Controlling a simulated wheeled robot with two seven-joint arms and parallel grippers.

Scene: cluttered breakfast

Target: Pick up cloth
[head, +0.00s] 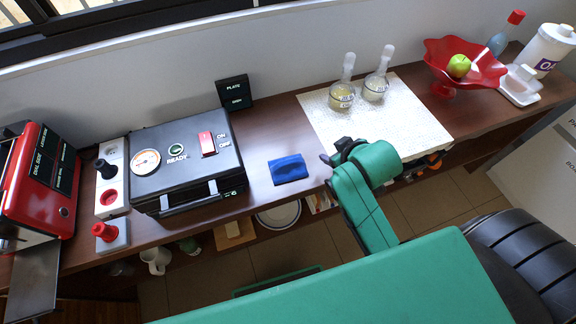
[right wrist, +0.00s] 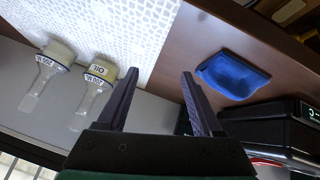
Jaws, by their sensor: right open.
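The cloth (head: 288,169) is a small folded blue piece lying flat on the brown wooden counter, between the black machine and the white textured mat. It also shows in the right wrist view (right wrist: 232,75), right of the fingers. My right gripper (head: 327,163) is just to the right of the cloth in the head view, apart from it. In the right wrist view its two dark fingers (right wrist: 158,85) are spread with nothing between them. My left gripper does not show in either view.
A black machine (head: 190,150) stands left of the cloth, with a black sign (head: 234,93) behind it. Two glass bottles (head: 342,95) (head: 376,87) stand on the white mat (head: 420,115). A red bowl (head: 435,62) holds a green apple (head: 459,66). Counter around the cloth is clear.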

